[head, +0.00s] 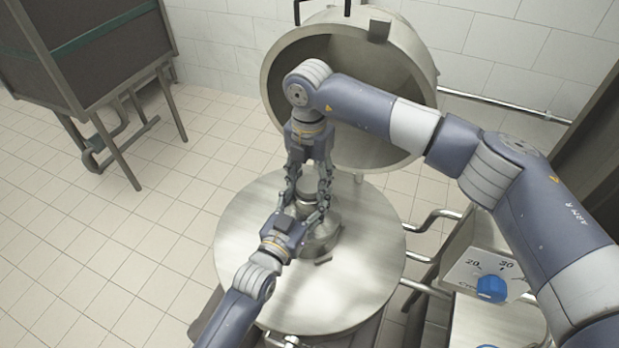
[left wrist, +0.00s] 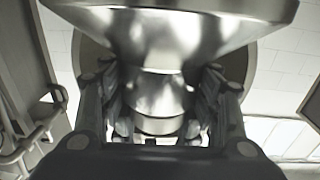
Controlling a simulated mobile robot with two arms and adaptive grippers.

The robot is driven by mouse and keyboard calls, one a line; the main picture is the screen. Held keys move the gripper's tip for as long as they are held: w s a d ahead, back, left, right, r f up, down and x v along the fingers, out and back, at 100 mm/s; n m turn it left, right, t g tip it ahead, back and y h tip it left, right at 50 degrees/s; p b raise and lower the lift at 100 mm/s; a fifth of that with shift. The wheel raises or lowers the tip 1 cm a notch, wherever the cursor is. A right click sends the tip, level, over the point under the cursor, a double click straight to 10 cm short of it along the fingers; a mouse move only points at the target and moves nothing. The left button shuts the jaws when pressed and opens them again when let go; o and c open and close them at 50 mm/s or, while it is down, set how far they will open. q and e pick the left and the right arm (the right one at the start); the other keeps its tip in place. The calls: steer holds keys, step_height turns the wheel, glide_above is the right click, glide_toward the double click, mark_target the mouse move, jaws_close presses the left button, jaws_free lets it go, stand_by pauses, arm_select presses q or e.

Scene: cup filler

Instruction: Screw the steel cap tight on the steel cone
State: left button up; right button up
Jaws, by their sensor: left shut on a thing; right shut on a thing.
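The steel cone (head: 324,243) stands wide end down on a round steel lid or table (head: 362,277). The steel cap (head: 309,187) is at its narrow top. My right gripper (head: 309,194) comes down from above, shut on the cap. My left gripper (head: 302,210) comes from the front, shut around the upper part of the cone just below. In the left wrist view, which looks upside down, the cone (left wrist: 175,28) flares at the top and the cap (left wrist: 160,125) shows below, between fingers. Fingers hide the joint between cap and cone.
A large open steel vessel (head: 283,80) stands behind. A control panel with a blue knob (head: 491,288) and bent pipes (head: 436,217) are at the right. A dark cabinet on legs (head: 95,50) is at the back left. Tiled floor is clear at the left.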

steer(key=shift+d, duration=0.15)
stand_by(0.9)
steer(key=shift+d+f, duration=0.15)
steer(key=shift+f, duration=0.5)
stand_by(0.6)
steer(key=shift+s+r, duration=0.1)
steer(key=shift+r, duration=0.5)
stand_by(0.9)
steer(key=shift+f, duration=0.5)
stand_by(0.6)
steer(key=o, duration=0.8)
steer(key=shift+a, duration=0.2)
